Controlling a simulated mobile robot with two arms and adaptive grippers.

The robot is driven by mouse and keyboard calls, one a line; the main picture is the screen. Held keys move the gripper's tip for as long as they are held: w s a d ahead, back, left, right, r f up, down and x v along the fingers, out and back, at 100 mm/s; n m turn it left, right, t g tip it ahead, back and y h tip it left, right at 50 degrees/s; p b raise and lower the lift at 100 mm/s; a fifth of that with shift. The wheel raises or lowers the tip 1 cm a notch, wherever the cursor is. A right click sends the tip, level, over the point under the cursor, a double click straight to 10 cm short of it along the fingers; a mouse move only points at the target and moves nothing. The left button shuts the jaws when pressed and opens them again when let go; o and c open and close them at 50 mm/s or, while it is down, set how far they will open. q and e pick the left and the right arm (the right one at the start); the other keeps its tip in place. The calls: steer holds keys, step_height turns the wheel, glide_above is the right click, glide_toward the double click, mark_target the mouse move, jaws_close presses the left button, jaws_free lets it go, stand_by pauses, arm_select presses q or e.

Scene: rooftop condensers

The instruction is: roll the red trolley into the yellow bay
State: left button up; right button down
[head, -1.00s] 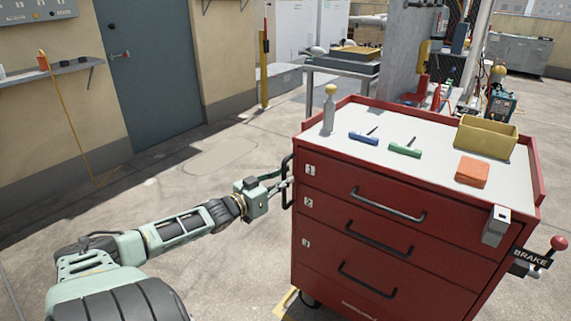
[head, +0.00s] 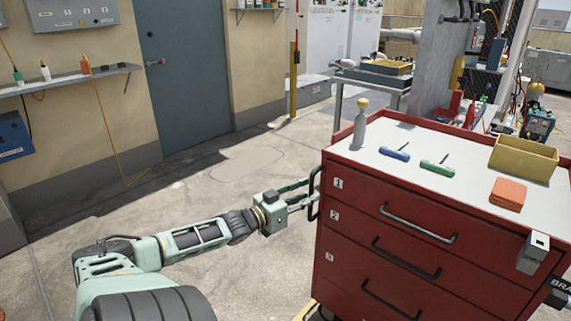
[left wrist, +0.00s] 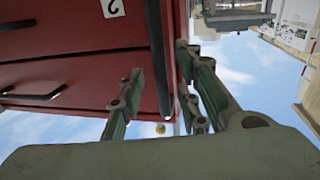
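The red trolley (head: 345,235) stands at right in the head view, with numbered drawers and a pale top. Its black side handle (head: 314,193) is at its left edge. My left gripper (head: 303,194) is at this handle. In the left wrist view the handle bar (left wrist: 157,60) runs between the spread fingers of my left gripper (left wrist: 160,65), with gaps visible on both sides.
On the trolley top are a bottle (head: 360,125), blue (head: 394,153) and green (head: 437,167) tools, a yellow bin (head: 523,159) and an orange block (head: 508,194). A metal table (head: 370,82) stands behind. The floor (head: 200,195) left of the trolley is clear.

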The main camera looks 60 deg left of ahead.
arm_select(q)
steer(key=s, duration=0.9)
steer(key=shift+s+d, duration=0.2)
steer(key=shift+s, duration=0.15)
